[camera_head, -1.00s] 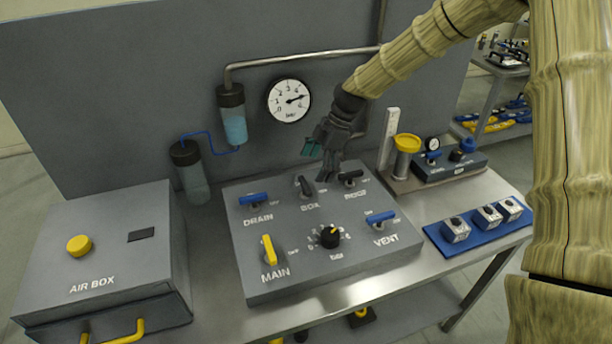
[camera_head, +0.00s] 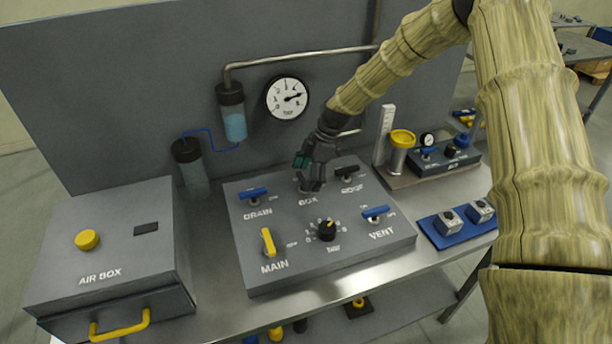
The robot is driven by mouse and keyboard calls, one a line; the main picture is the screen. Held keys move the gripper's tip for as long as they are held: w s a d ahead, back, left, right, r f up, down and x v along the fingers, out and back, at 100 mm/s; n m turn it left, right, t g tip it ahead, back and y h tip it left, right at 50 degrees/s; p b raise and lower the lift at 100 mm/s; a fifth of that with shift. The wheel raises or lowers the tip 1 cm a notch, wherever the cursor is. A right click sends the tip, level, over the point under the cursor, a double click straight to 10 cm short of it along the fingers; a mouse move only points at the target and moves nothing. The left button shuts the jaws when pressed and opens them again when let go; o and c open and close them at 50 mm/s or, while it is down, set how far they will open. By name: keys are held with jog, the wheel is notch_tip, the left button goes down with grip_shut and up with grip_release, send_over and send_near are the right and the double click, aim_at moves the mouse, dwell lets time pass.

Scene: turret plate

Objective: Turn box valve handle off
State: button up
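The grey valve panel (camera_head: 350,253) lies on the bench with labelled handles. The box valve handle sits at the panel's top middle, above the BOX label (camera_head: 308,202).
Close by are the blue drain handle (camera_head: 254,192) and the black roof handle (camera_head: 347,170). The yellow main handle (camera_head: 268,241), black dial (camera_head: 327,231) and blue vent handle (camera_head: 375,211) are nearer the front. A pressure gauge (camera_head: 287,98) hangs on the back wall.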

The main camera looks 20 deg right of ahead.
jog(key=shift+w+a+f, duration=0.1)
jog(key=shift+w+f, duration=0.25)
jog(key=shift+w, duration=0.05)
jog(key=c, duration=0.3)
jog(key=shift+c, duration=1.1)
jog(key=shift+r, duration=0.2)
jog(key=shift+r, duration=0.1)
